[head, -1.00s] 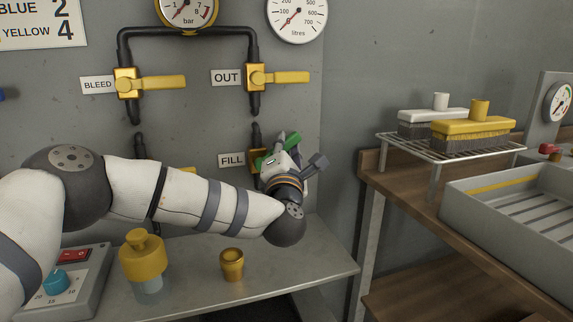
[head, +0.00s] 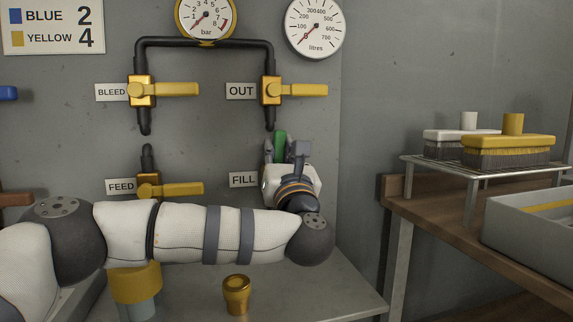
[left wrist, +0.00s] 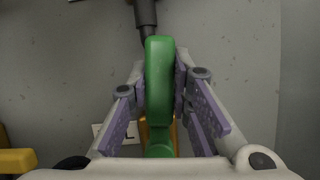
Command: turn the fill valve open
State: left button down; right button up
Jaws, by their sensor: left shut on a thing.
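The fill valve's green handle (head: 280,146) stands upright beside the FILL label (head: 243,180) on the grey wall panel. My left gripper (head: 286,152) is shut on this handle, one finger on each side. In the left wrist view the green handle (left wrist: 160,80) runs up the picture between the fingers, roughly in line with the dark pipe (left wrist: 146,14). Part of the yellow valve body (left wrist: 146,131) shows behind it there. In the head view my gripper and wrist hide the valve body. My right gripper is not in view.
Yellow-handled OUT (head: 297,90), BLEED (head: 165,89) and FEED (head: 172,188) valves sit nearby, handles pointing right. A brass cup (head: 237,294) stands on the shelf below my left arm. A wire rack (head: 475,172) with brushes stands on the bench at right.

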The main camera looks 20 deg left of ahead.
pick_arm(q)
jog(key=shift+s+a+r+n+y+b, duration=0.2)
jog(key=shift+a+n+y+b, duration=0.1)
jog(key=shift+n, duration=0.25)
jog(key=shift+s+a+r+n+y+b, duration=0.1)
jog(key=shift+a+r+n+y+b, duration=0.15)
jog(key=shift+n, duration=0.3)
jog(key=c, duration=1.4)
grip_release()
jog(key=shift+w+f, duration=0.1)
jog(key=shift+f, duration=0.1)
jog(key=shift+c, duration=0.2)
jog(key=shift+f, duration=0.1)
jog(key=shift+d, duration=0.15)
jog(key=v, duration=1.2)
jog(key=shift+r, duration=0.2)
